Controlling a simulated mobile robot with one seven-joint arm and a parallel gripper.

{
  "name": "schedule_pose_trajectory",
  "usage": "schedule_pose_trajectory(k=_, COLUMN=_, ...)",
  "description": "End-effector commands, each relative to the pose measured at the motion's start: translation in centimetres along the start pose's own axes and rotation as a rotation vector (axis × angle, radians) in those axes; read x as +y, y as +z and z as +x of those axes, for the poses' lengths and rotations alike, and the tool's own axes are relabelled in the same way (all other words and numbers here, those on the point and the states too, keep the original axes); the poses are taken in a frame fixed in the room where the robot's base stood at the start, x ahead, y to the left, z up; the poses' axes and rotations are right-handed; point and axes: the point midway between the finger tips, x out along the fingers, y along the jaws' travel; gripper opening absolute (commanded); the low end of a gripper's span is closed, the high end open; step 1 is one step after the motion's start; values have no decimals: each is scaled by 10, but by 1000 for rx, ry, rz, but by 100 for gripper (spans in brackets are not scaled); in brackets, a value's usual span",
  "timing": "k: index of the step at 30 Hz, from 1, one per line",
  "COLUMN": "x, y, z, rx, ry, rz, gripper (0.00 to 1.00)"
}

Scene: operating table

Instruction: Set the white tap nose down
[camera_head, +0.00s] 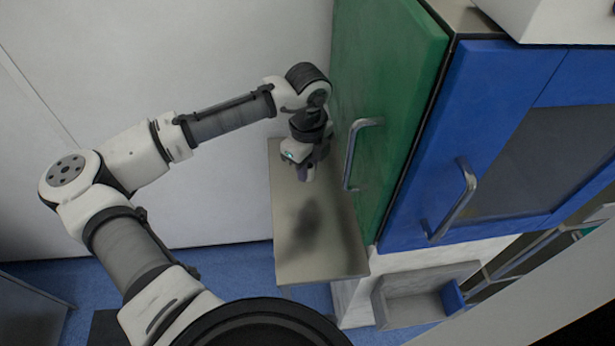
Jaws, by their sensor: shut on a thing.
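My gripper (306,175) points down over the left part of a narrow beige tabletop (335,262), beside the green cabinet door. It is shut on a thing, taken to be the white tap. The tap is too small and too hidden by the gripper to make out, so its tilt and whether it touches the surface cannot be told. A dark, soft shadow lies on the tabletop below and in front of the gripper.
A green door (388,95) with a metal handle (357,150) stands close right of my gripper. A blue cabinet (480,130) with another handle (455,202) is further right. A grey open bin (412,300) sits lower right. The tabletop's front part is bare.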

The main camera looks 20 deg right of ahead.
Motion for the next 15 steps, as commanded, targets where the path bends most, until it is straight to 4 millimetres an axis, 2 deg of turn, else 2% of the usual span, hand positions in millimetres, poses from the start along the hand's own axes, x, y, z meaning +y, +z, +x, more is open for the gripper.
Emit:
schedule_pose_trajectory(k=5, x=0, y=0, z=15, rx=0, ry=-1, rz=-1, gripper=2)
schedule_pose_trajectory(k=12, x=0, y=0, z=47, rx=0, ry=0, rz=-2, gripper=2)
schedule_pose_trajectory(k=15, x=0, y=0, z=52, rx=-1, ry=-1, rz=-2, gripper=2)
